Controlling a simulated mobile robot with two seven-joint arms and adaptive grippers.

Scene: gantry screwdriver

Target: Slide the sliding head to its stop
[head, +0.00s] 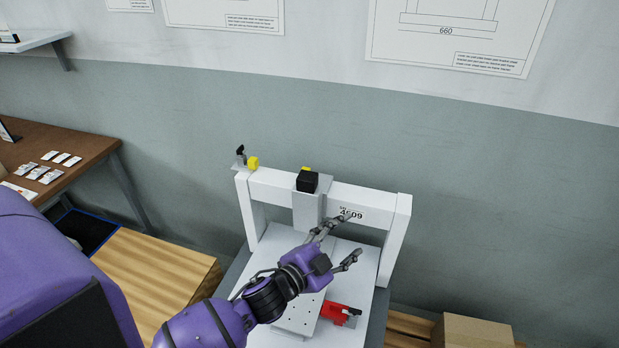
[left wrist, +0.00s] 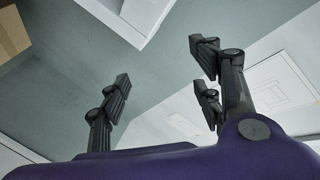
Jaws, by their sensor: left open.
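The sliding head (head: 307,205), a grey plate with a black block on top, sits on the white gantry crossbeam (head: 275,185), left of its middle. A yellow block (head: 253,163) with a small dark clamp stands at the beam's left end, with a clear gap between it and the head. My left gripper (head: 340,243) is open and empty, in front of the beam just right of the sliding head's lower part. In the head view I cannot tell whether a finger touches the head. The left wrist view shows its spread fingers (left wrist: 162,75) with nothing between them.
A red tool (head: 338,313) lies on the white gantry base (head: 355,280), below my gripper. A label reading 4609 (head: 351,214) is on the beam. A cardboard box (head: 478,332) stands at lower right.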

